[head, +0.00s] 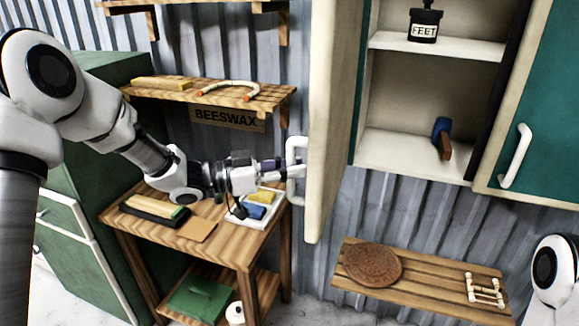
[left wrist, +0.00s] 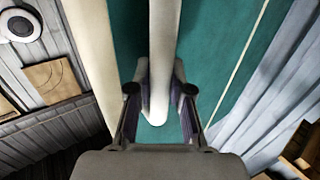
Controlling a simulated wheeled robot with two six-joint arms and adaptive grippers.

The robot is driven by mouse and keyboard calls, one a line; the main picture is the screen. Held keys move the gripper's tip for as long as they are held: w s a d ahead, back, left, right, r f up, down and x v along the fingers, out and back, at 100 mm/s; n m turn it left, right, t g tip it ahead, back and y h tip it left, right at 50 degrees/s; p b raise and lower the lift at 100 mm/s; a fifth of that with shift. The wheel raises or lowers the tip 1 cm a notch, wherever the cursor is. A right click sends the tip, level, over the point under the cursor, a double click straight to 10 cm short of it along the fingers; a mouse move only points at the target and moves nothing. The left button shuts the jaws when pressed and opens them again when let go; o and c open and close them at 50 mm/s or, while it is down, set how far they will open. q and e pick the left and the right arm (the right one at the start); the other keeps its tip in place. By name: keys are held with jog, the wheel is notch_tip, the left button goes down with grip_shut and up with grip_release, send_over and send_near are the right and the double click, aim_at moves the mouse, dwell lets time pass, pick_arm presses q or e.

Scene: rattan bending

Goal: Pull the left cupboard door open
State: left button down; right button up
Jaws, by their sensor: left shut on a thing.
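The left cupboard door (head: 328,120) stands swung well out from the cupboard, seen nearly edge-on with its cream edge toward me. Its white bar handle (head: 291,150) is on the side facing left. My left gripper (head: 290,168) is shut on this handle near its lower part. In the left wrist view, the two fingers of my left gripper (left wrist: 158,98) lie on both sides of the white handle (left wrist: 164,45), in front of the green door face (left wrist: 130,30). My right gripper is out of view.
The right door (head: 545,110) is green with a white handle. A wooden table (head: 180,240) stands under my left arm. A slatted bench (head: 420,285) is below the cupboard.

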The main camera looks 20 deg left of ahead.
pick_arm(q)
jog(key=shift+d, duration=0.1)
jog(key=c, duration=1.1)
grip_release()
jog(key=shift+o, duration=0.2)
jog(key=v, duration=1.2)
